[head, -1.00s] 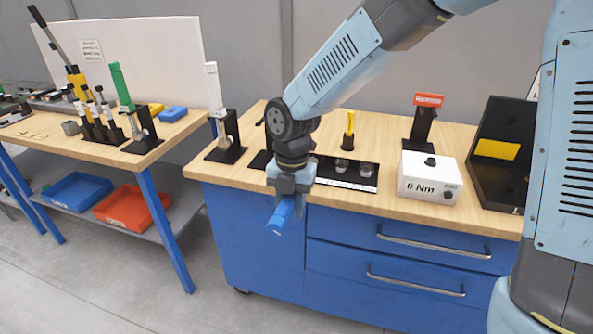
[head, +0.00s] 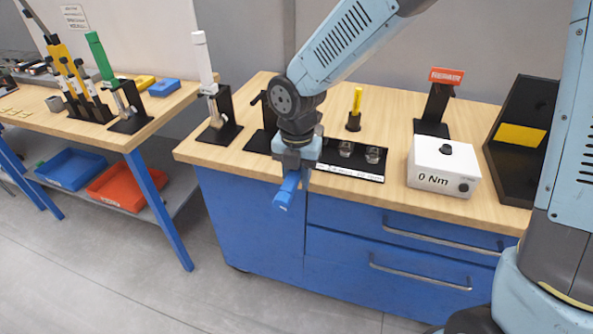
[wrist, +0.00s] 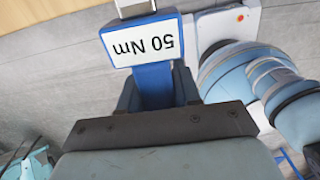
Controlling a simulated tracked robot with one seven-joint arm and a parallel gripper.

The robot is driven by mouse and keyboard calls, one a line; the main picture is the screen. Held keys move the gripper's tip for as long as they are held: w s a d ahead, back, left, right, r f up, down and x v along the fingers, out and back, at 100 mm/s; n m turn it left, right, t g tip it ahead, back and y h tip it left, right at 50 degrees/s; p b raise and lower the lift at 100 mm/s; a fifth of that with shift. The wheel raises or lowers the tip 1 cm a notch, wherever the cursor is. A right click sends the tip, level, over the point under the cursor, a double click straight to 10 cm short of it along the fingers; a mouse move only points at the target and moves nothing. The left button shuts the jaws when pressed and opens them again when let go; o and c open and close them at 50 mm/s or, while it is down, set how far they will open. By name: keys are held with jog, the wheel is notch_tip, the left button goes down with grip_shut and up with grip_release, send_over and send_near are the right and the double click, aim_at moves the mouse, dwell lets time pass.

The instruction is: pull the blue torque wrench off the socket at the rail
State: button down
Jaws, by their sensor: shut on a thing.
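My gripper (head: 294,166) is shut on the blue torque wrench (head: 286,190), in front of the workbench's front edge. In the head view the blue handle end sticks out below the jaws, tilted down. In the wrist view the wrench (wrist: 153,82) lies between the fingers, with a white "50 Nm" label and a metal part running off the top edge. Its drive end is out of view, so I cannot tell whether it touches a socket. A black rail (head: 362,176) with metal sockets (head: 346,149) lies on the bench behind my gripper, partly hidden by it.
A white box reading "0 Nm" (head: 441,178) and a black tray (head: 492,165) stand right on the bench. A white-handled tool (head: 203,60) stands in a black holder at left. Blue drawers (head: 400,245) are below. The floor (head: 115,265) at front left is clear.

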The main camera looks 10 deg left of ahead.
jog(key=shift+f, duration=1.1)
jog(key=shift+s, duration=0.15)
